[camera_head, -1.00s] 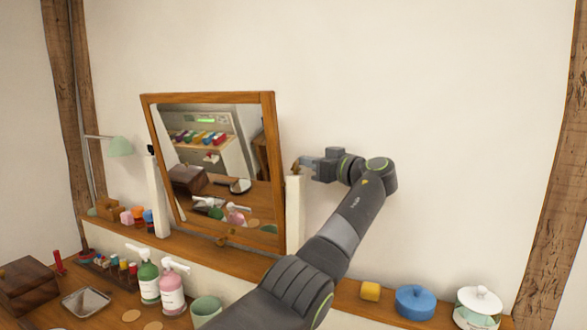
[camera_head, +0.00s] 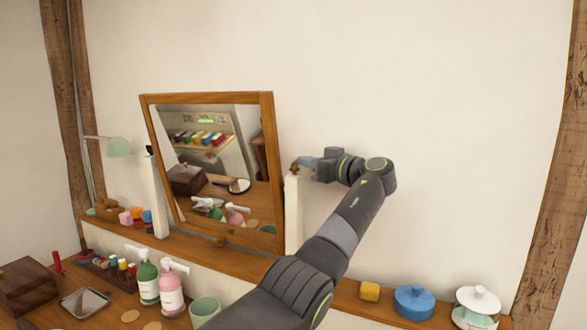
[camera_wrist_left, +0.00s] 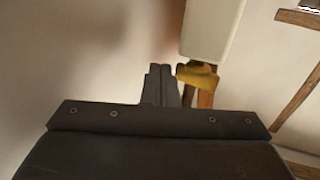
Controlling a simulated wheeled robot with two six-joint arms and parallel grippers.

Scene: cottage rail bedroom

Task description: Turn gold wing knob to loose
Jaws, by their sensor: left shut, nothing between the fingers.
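The gold wing knob (camera_head: 295,167) sits at the top of the right white post beside the wood-framed mirror (camera_head: 214,165). It looks small and dark in the head view. In the left wrist view the knob (camera_wrist_left: 199,75) is a gold piece at the end of the white post, just right of my fingertips. My left gripper (camera_head: 305,163) is beside the knob, on its right in the head view. Its two fingers (camera_wrist_left: 160,70) are together and hold nothing. I cannot tell whether they touch the knob. My right gripper is not in view.
The right white post (camera_head: 293,215) and the mirror stand on a wooden ledge. A yellow block (camera_head: 370,291), a blue pot (camera_head: 414,302) and a white lidded jar (camera_head: 478,306) are at the lower right. Pump bottles (camera_head: 171,290) stand left of my arm. The wall behind is bare.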

